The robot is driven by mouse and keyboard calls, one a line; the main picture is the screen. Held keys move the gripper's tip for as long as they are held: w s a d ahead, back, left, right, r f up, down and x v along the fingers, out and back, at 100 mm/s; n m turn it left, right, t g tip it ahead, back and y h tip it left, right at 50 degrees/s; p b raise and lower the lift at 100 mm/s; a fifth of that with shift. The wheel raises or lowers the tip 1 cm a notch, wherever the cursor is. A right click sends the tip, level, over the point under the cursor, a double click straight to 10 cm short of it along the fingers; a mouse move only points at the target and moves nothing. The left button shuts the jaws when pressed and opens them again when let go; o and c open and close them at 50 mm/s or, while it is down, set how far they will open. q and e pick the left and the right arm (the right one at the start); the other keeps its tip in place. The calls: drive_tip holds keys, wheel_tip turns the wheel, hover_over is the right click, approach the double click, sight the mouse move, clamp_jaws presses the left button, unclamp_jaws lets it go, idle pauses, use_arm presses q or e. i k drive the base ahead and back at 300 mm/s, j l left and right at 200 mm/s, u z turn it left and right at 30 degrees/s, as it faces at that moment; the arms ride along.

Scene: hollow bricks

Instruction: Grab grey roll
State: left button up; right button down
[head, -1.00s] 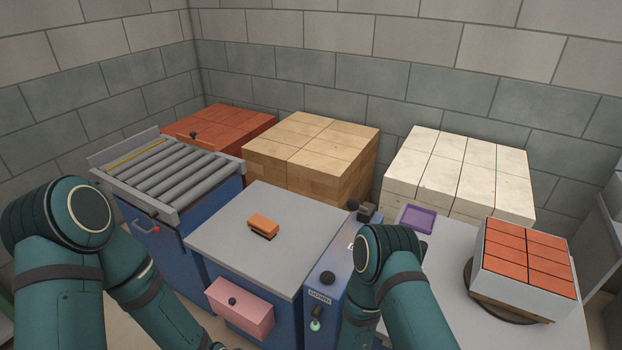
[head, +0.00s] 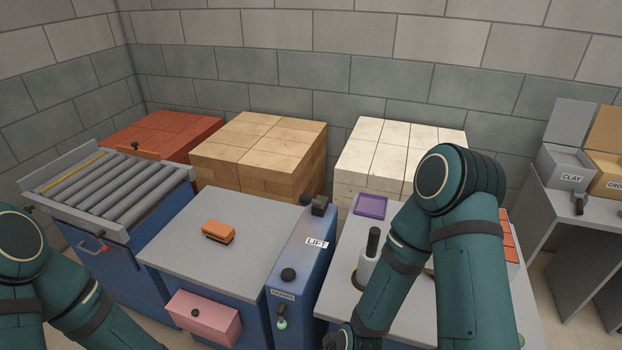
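Several long grey rollers (head: 116,190) lie side by side in the conveyor frame on the blue stand at the left. No separate object is clearly a grey roll. A pale grey cylinder (head: 367,271) with a dark upright handle stands on the right-hand table, partly behind my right arm; I cannot tell whether it is a roll. My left arm is at the lower left and leaves the picture at the bottom, with its gripper out of view. My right arm bends down over the right-hand table to the bottom edge, and its gripper is also out of view.
A purple tray (head: 371,205) is on the right-hand table. Red, tan and white brick stacks stand behind.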

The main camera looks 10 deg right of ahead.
sight(371, 254)
drive_tip(key=l+z, duration=0.15)
drive_tip(key=z, duration=0.25)
drive_tip(key=l+z, duration=0.1)
drive_tip(key=z, duration=0.35)
